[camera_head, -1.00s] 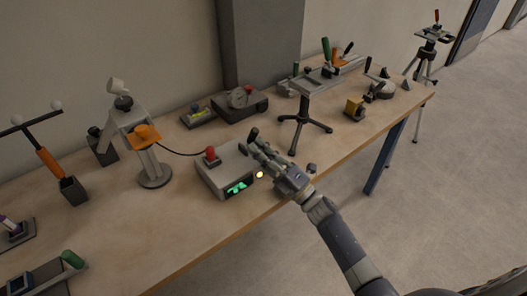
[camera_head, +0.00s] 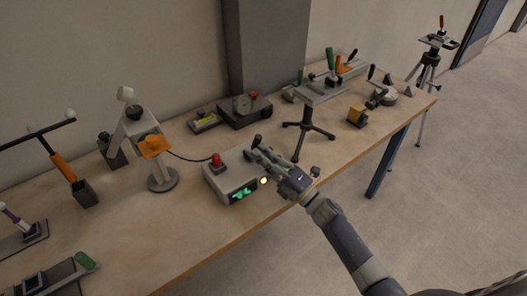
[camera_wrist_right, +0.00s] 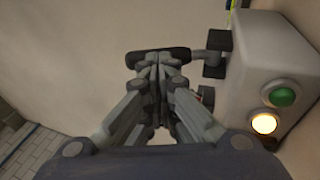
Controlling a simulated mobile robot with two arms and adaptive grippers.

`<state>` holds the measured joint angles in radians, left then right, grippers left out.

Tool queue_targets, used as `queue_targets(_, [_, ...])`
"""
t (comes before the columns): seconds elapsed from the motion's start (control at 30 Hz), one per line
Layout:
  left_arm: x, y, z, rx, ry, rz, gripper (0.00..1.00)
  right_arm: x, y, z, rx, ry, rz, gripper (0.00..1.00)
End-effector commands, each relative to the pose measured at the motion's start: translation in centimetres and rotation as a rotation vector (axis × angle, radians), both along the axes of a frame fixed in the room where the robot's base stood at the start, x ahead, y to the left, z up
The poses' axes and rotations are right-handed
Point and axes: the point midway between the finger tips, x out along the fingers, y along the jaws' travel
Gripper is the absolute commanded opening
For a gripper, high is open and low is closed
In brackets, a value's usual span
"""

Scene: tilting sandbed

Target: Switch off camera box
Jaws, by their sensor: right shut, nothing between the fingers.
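The camera box (camera_head: 222,183) is a light grey box near the table's front edge. The right wrist view shows the box (camera_wrist_right: 262,55) at right, with a green button (camera_wrist_right: 283,96) and the lit lamp (camera_wrist_right: 264,124). A black lever (camera_wrist_right: 180,53) sticks out from its side. My right gripper (camera_head: 257,152) is shut and empty, its fingertips (camera_wrist_right: 157,68) at the lever's bar; contact is unclear. My left gripper is out of view.
A small tripod stand (camera_head: 303,125) is just behind and right of my right gripper. A lamp-like stand (camera_head: 161,180) with an orange part is left of the box, joined by a cable. A dark gauge box (camera_head: 245,112) stands behind.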

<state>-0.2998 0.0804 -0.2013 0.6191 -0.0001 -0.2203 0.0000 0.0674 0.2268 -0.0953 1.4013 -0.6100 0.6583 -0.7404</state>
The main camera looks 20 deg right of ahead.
Motion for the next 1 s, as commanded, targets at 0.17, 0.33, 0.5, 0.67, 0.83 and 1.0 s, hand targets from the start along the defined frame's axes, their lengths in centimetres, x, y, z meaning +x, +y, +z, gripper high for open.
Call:
queue_targets(0.17, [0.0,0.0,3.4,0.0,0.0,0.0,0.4,0.4,0.1,1.5,-0.03,0.07,0.0,0.0])
queue_targets(0.33, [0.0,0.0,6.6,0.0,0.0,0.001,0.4,0.9,0.3,2.2,-0.07,0.175,0.0,0.0])
queue_targets(0.5, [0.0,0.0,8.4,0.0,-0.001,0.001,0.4,1.7,0.6,2.3,-0.098,0.269,-0.001,0.0])
queue_targets(0.67, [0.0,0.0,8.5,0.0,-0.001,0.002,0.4,2.6,1.0,2.3,-0.096,0.265,0.0,0.0])
queue_targets(0.83, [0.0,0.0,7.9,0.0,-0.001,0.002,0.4,3.5,1.3,2.6,-0.096,0.261,0.001,0.0])
queue_targets(1.0, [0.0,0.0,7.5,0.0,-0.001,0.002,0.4,4.2,1.5,2.8,-0.096,0.261,0.001,0.0])
